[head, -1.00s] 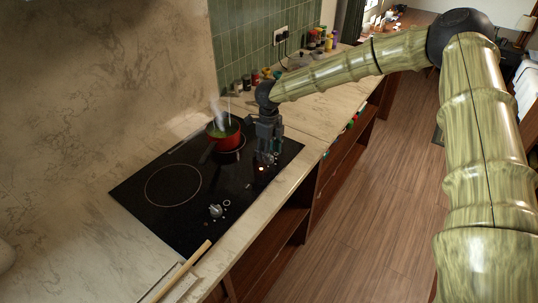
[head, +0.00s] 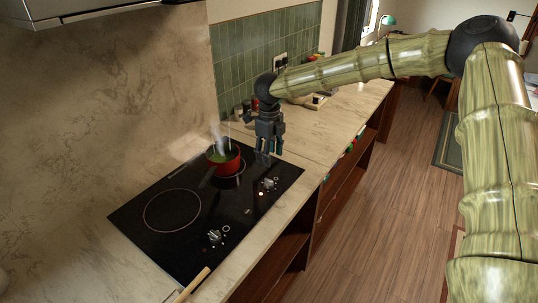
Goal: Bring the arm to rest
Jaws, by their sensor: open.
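My gripper (head: 268,157) points down above the right part of the black cooktop, next to a red pot. It is open, and nothing shows between its fingers. My arm reaches in from the right side of the head view. The red pot (head: 229,165) stands on the back right burner, with green contents and whitish steam rising. A long thin handle or utensil stands up from it. The cooktop (head: 130,212) has two knobs, one at the front (head: 215,236) and one below my gripper (head: 269,183). A small orange light shows beside the second knob.
A wooden stick or handle (head: 197,280) lies at the counter's front edge. Jars and small items stand on the counter (head: 345,105) behind my arm. A hood (head: 70,12) hangs at top left. The wooden floor (head: 385,200) is clear.

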